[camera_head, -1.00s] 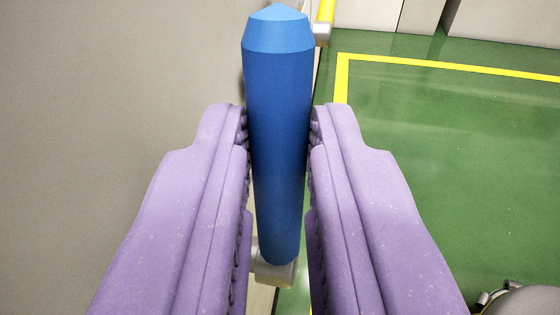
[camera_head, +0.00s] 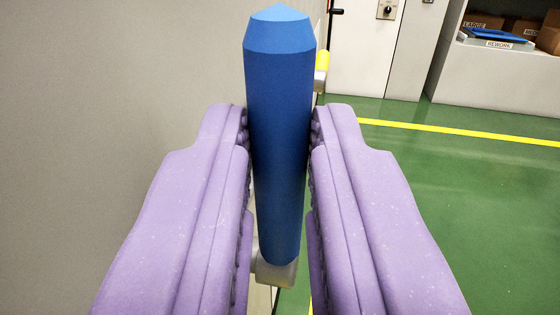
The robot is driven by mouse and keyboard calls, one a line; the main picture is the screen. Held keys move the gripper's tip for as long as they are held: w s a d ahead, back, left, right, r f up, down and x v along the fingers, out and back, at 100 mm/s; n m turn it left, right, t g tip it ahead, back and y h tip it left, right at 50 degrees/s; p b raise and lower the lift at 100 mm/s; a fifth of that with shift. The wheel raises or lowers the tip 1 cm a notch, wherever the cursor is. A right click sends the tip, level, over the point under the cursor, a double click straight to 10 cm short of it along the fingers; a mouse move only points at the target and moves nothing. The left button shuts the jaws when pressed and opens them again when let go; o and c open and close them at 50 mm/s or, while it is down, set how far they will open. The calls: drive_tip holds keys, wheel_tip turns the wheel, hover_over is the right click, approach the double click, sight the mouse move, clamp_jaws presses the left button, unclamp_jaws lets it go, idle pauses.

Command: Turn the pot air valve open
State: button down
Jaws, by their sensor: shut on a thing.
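A blue handle (camera_head: 279,130), a long bar with a pointed end, stands lengthwise in the middle of the view; it looks like the lever of the pot air valve. A grey metal piece (camera_head: 276,272) shows at its lower end. My gripper (camera_head: 279,130) has its two purple fingers on either side of the handle and is shut on it. The rest of the valve is hidden behind the handle and fingers.
A plain grey surface (camera_head: 100,90) fills the left side. A yellow part with a grey fitting (camera_head: 321,72) sits behind the handle. Green floor (camera_head: 450,190) with a yellow line lies right. White cabinets and a shelf with boxes and a REWORK tray (camera_head: 500,38) stand at the back.

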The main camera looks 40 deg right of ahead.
drive_tip(key=c, duration=1)
unclamp_jaws()
drive_tip(key=shift+c, duration=0.2)
drive_tip(key=shift+a, duration=0.1)
drive_tip(key=p+v, duration=0.2)
drive_tip(key=v, duration=0.5)
drive_tip(key=shift+s+a, duration=0.25)
drive_tip(key=shift+s, duration=0.1)
